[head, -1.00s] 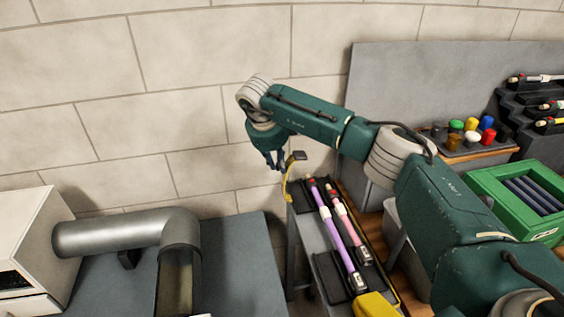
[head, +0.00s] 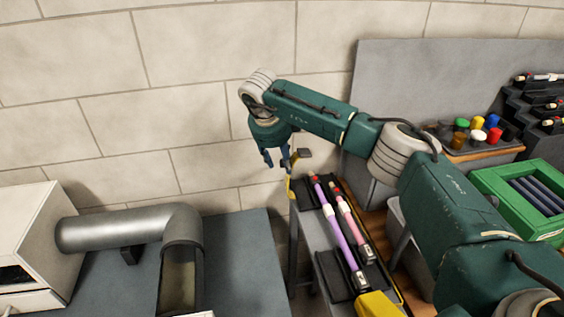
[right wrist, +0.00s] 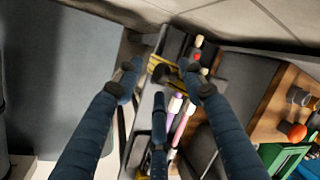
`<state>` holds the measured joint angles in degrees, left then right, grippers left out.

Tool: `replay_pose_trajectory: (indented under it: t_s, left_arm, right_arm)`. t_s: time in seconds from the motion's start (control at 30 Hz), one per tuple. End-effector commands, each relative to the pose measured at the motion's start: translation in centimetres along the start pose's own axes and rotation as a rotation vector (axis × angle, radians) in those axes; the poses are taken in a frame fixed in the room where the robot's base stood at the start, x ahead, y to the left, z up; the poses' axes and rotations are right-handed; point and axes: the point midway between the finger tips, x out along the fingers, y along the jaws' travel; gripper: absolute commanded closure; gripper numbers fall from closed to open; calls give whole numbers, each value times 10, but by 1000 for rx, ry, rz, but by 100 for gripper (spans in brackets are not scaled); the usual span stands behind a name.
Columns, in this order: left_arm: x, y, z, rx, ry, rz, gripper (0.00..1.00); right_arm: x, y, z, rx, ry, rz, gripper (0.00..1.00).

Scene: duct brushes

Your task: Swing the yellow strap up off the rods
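The yellow strap (head: 291,187) stands up from the far end of the rod rack, with a dark tab (head: 304,153) at its top. In the right wrist view the strap (right wrist: 160,63) shows between and beyond my fingertips. The purple rod (head: 338,232) and the pink rod (head: 350,222) lie side by side on dark rests, with the strap clear of their middles. My right gripper (head: 277,160) is at the strap's upper part, fingers apart. In the right wrist view my gripper (right wrist: 160,82) has the dark tab near its right finger; contact is unclear. My left gripper is out of view.
A yellow part (head: 376,304) sits at the rack's near end. A grey pipe (head: 130,230) and bench (head: 240,260) are at left. A green crate (head: 490,182) and coloured caps (head: 477,122) are at right. The wall is behind my gripper.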

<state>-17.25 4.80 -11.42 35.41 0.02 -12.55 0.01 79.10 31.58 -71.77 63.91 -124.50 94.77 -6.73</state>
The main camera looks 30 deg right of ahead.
Motion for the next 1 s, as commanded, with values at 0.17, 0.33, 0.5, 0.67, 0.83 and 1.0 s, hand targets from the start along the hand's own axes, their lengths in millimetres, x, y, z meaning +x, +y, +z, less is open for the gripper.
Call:
replay_pose_trajectory:
  t_s: [0.17, 0.33, 0.5, 0.67, 0.83, 1.0]
  left_arm:
    - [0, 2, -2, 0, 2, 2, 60]
    - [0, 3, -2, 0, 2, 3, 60]
    - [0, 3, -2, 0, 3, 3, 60]
    - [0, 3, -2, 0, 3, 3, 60]
    - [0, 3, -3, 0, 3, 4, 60]
    - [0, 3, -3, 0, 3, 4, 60]
  right_arm:
    - [-36, -2, 1, 0, -4, -1, 60]
    - [-71, -2, 1, 0, -2, 0, 60]
    - [-96, -2, 0, 1, 2, 3, 60]
    - [-106, -2, 0, 2, 3, 4, 60]
    - [-107, -2, -1, 2, 4, 4, 60]
    - [-107, -2, 0, 1, 4, 4, 60]
